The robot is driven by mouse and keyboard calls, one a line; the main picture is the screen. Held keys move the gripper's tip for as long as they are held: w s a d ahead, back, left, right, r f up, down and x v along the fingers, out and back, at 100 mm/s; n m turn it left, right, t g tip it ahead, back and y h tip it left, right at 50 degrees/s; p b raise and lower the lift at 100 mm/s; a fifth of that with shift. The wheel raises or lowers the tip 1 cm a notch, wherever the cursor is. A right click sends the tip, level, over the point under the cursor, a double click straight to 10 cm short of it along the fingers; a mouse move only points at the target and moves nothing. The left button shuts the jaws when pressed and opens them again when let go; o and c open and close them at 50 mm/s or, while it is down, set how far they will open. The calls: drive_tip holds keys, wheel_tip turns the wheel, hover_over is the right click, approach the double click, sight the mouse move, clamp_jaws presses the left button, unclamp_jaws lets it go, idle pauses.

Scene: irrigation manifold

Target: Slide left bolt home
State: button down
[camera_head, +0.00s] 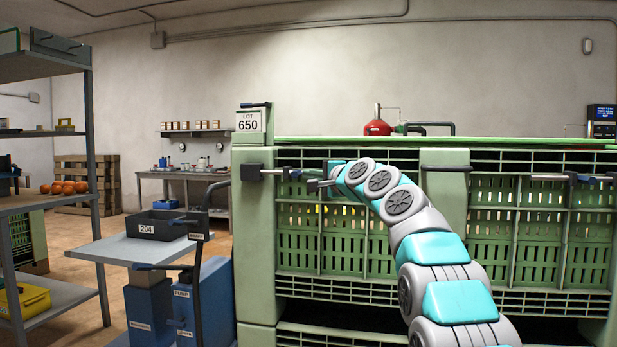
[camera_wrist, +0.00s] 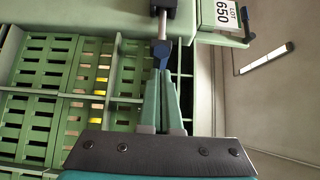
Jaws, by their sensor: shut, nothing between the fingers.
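The left bolt is a silver rod (camera_head: 270,172) at the upper left corner of the green crate front (camera_head: 300,235). Its rod also shows in the wrist view (camera_wrist: 162,27), running into a black block (camera_wrist: 165,6); that block is on the corner post in the head view (camera_head: 251,172). A blue knob (camera_wrist: 161,50) is at the rod's near end. My gripper (camera_head: 313,185) is shut and empty, to the right of the block. In the wrist view its fingertips (camera_wrist: 160,73) are in line with the knob and very close; I cannot tell whether they touch it.
A sign reading LOT 650 (camera_head: 249,121) stands above the left post, with a dark handle by it. Another bolt (camera_head: 571,178) is at the crate's right. A side table with a dark bin (camera_head: 165,224) is at the left.

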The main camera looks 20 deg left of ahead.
drive_tip(key=w+d+b+v, duration=0.1)
drive_tip(key=b+v, duration=0.3)
drive_tip(key=v, duration=0.8)
drive_tip(key=shift+w+d, duration=0.25)
drive_tip(key=shift+d, duration=0.1)
drive_tip(key=s+d+f+n+g+h+p, duration=0.1)
drive_tip(key=s+d+f+n+g+h, duration=0.3)
drive_tip(key=s+f, duration=0.85)
drive_tip(key=s+d+f+n+g+h, duration=0.1)
drive_tip(key=s+d+f+g+h, duration=0.3)
drive_tip(key=s+f, duration=0.9)
drive_tip(key=s+d+f+n+g+h, duration=0.1)
drive_tip(key=s+d+f+g, duration=0.1)
drive_tip(key=s+d+f, duration=0.4)
drive_tip(key=s+d+f+n+g+h, duration=0.1)
drive_tip(key=s+d+f, duration=0.5)
drive_tip(key=s, duration=0.6)
drive_tip(key=s+d+f+n+g+h+p, duration=0.1)
drive_tip(key=s+d+f+g+h, duration=0.2)
drive_tip(key=s+d+f, duration=0.3)
drive_tip(key=s+f, duration=0.3)
drive_tip(key=shift+s+d+f+n, duration=0.15)
drive_tip(key=shift+s+d+n, duration=0.05)
drive_tip(key=shift+d+n, duration=0.15)
